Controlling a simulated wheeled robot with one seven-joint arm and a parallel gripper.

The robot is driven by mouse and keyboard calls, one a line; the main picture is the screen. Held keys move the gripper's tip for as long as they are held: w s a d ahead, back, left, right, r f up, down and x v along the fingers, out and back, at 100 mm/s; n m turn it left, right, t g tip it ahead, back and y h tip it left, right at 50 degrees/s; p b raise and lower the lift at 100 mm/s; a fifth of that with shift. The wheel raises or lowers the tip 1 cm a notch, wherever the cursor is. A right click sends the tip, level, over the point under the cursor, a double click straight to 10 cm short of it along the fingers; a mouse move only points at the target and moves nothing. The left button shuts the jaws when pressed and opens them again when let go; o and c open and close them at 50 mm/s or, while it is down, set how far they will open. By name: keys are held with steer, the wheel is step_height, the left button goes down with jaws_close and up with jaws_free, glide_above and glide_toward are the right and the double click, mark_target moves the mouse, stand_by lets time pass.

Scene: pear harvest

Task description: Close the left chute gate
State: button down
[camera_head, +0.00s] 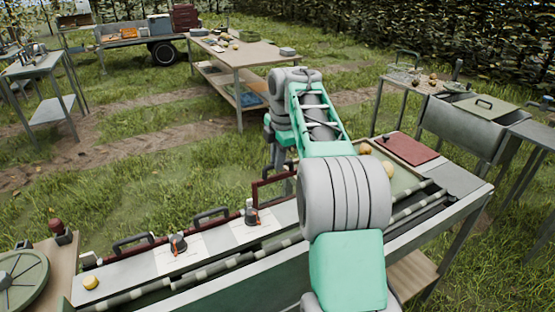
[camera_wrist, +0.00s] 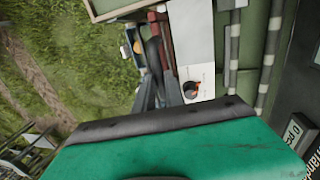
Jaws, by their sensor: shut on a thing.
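My gripper (camera_wrist: 160,88) is shut on a black bar handle (camera_wrist: 155,52) in the wrist view. The handle runs beside a dark red gate panel (camera_wrist: 164,32) at the bench's edge. In the head view my arm hides the fingertips and most of this handle. A dark red gate frame (camera_head: 256,194) stands up just left of my wrist, higher than the gates beside it. Two other gates with black handles, one at the left (camera_head: 133,243) and one in the middle (camera_head: 210,215), sit low along the far edge of the sorting bench (camera_head: 205,243).
Knobs with orange pointers (camera_head: 178,244) and (camera_head: 251,214) stand on the bench. A yellow pear (camera_head: 90,283) lies at its left end. A round green disc (camera_head: 20,279) is at far left. A wooden table (camera_head: 240,56) stands behind; grass lies between.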

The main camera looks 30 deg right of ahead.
mark_target(277, 190)
step_height(277, 190, down, 11)
steer(key=b, duration=1)
steer(key=shift+r, duration=0.3)
steer(key=c, duration=1.7)
jaws_free()
steer(key=o, duration=0.3)
step_height(277, 190, up, 8)
steer(key=s+p, duration=0.1)
steer(key=p, duration=0.2)
steer(key=shift+s+p, duration=0.25)
steer(key=shift+p, duration=0.1)
